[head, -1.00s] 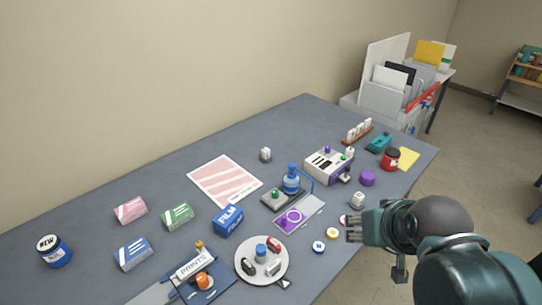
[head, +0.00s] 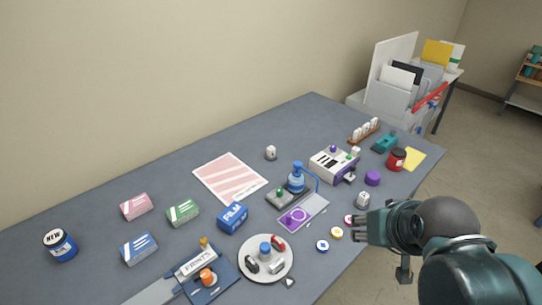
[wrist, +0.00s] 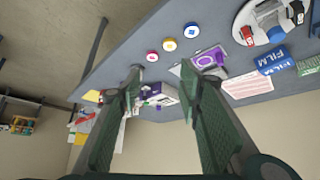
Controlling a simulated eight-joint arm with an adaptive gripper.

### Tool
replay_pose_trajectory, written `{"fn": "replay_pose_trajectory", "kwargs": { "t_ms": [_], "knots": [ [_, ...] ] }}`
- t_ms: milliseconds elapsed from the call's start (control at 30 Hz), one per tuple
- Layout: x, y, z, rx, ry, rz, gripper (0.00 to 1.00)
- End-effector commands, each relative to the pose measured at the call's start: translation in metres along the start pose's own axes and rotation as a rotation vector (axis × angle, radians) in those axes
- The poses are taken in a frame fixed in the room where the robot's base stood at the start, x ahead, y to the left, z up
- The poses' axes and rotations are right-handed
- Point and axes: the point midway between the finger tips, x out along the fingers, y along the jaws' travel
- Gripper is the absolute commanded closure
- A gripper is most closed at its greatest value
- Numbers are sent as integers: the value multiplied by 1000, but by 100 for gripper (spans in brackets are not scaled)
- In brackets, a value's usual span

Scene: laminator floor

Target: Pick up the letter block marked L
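Small white blocks stand on the grey table (head: 110,180). One block (head: 271,153) stands alone behind the blue pump bottle, and another (head: 362,200) stands near the front edge, just behind my gripper (head: 358,228). A further small white block (head: 355,152) is at the laminator, and several stand in a brown rack (head: 364,132) at the back right. The marks are too small to read, so I cannot tell which is L. In the wrist view my gripper (wrist: 160,72) has its fingers wide apart with nothing held between them.
A round white plate (head: 264,258) holds small items. The back left is clear.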

Motion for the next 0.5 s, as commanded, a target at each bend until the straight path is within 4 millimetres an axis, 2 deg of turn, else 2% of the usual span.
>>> {"fn": "replay_pose_trajectory", "kwargs": {
  "t_ms": [267, 500],
  "knots": [
    [-2, -2, -12, 10, -8, 1, 65],
    [-2, -6, -43, 45, -32, 5, 65]
  ]
}}
